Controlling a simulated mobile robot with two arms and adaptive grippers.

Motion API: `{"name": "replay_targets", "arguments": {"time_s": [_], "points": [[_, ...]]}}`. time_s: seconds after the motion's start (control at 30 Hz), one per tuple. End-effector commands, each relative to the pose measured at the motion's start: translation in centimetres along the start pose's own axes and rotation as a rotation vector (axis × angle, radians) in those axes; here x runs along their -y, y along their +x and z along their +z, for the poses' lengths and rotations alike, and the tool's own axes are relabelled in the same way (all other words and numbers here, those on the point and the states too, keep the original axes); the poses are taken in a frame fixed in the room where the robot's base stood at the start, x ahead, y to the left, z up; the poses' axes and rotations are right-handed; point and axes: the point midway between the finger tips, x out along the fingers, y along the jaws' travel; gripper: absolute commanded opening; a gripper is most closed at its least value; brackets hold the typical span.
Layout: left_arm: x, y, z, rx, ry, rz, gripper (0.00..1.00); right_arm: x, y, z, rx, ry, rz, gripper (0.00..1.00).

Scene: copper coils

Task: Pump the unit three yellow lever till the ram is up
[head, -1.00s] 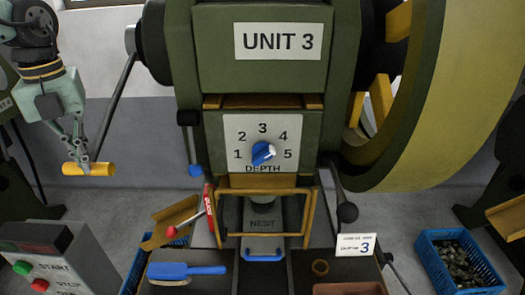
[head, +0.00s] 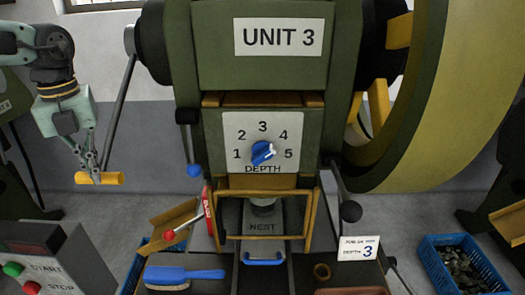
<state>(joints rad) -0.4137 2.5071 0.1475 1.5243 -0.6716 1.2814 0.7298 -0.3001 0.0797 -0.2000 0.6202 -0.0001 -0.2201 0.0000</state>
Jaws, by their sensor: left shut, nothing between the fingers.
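The yellow lever (head: 115,178) is a yellow cylindrical grip at the lower end of a dark rod (head: 118,110). The rod hangs slanting down and left from a dark hub on the left side of unit three (head: 190,60). My left gripper (head: 95,179) comes from above, its fingertips at the yellow grip. The fingers are shut with nothing held between them. A grey cylindrical part, which looks like the ram (head: 263,207), shows low behind the yellow guard frame (head: 310,215), just above the nest (head: 262,228). My right gripper is not in view.
A control box (head: 45,262) with green and red buttons stands at front left. A blue brush (head: 185,275) lies on the machine's bed. A blue crate (head: 425,265) of dark pieces stands at right. A large flywheel (head: 450,90) fills the upper right.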

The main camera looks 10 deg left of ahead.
Motion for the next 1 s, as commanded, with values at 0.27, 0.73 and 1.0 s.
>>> {"name": "replay_targets", "arguments": {"time_s": [0.27, 0.73, 1.0], "points": [[0.2, 1.5, 0.2, -0.013, 0.0, 0.005, 0.0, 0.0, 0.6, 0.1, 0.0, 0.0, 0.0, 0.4], [1.5, 5.3, 2.5, -0.011, 0.0, 0.003, 0.0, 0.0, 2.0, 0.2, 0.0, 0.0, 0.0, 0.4], [1.6, 5.3, 2.4, -0.013, 0.001, 0.004, 0.0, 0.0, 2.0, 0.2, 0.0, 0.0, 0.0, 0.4]]}}
